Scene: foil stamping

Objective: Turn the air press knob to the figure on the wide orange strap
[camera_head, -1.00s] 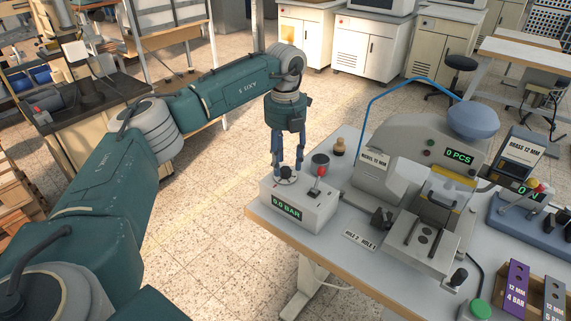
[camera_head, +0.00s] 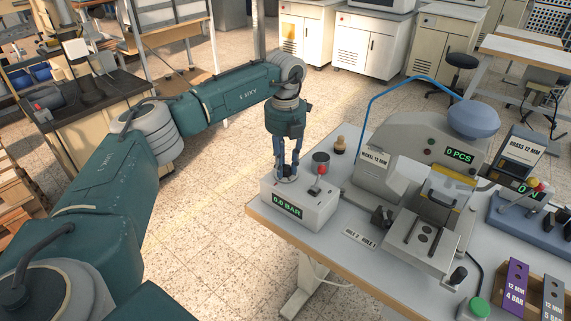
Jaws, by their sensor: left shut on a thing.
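The air press box (camera_head: 308,212) is pale grey and stands at the table's left corner. Its green display (camera_head: 287,209) reads 0.0 BAR. My left gripper (camera_head: 287,177) points straight down and is shut on the knob (camera_head: 286,180) on top of the box, whose shape the fingers mostly hide. A red-topped grey part (camera_head: 321,160) shows at the box's back right. A purple strap (camera_head: 515,284) marked 12 MM 4 BAR and a grey strap (camera_head: 553,298) lie at the lower right. I see no orange strap. My right gripper is out of view.
The stamping press (camera_head: 420,160) stands right of the box, with a 0 PCS display and a blue hose (camera_head: 375,105). A small wooden-coloured piece (camera_head: 340,145) stands behind the box. A green button (camera_head: 479,308) is near the front edge. Floor left of the table is clear.

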